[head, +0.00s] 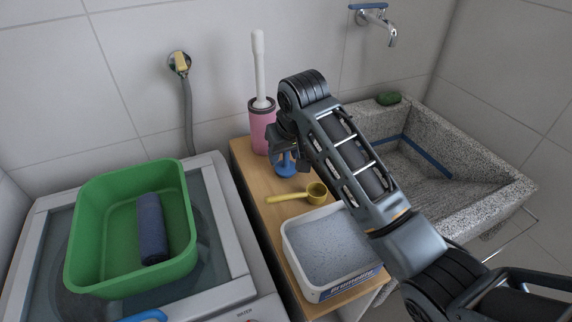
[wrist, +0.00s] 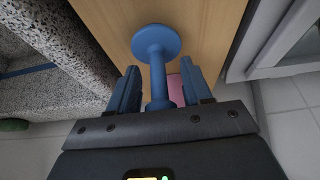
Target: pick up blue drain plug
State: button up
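The blue drain plug (head: 287,168) stands on the wooden counter in the head view, below my gripper (head: 284,152), which partly hides it. In the wrist view the plug (wrist: 157,42) shows a round disc, with a stem and a wider knob towards my gripper (wrist: 160,90). The two fingers are apart, one on each side of the stem. Gaps show between the stem and both fingers, so they do not appear to grip it.
On the counter (head: 245,152) stand a pink holder (head: 260,130) with a white brush, a yellow scoop (head: 300,194) and a tub of grey powder (head: 325,248). A stone sink (head: 490,205) is right. A green basin (head: 85,240) holding a dark blue roll (head: 151,228) sits on the washer left.

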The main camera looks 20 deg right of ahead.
grip_shut()
dwell(0.3)
jog(key=shift+r, duration=0.5)
notch_tip(320, 180, up, 3)
jog(key=shift+s+d+r, duration=0.1)
jog(key=shift+d+r, duration=0.05)
jog(key=shift+r, duration=0.05)
jog(key=s+d+r+p, duration=0.1)
jog(key=s+d+r, duration=0.5)
jog(key=s+d, duration=0.1)
jog(key=shift+s+d+r+p, duration=0.25)
jog(key=shift+s+r+p, duration=0.15)
jog(key=shift+s, duration=0.35)
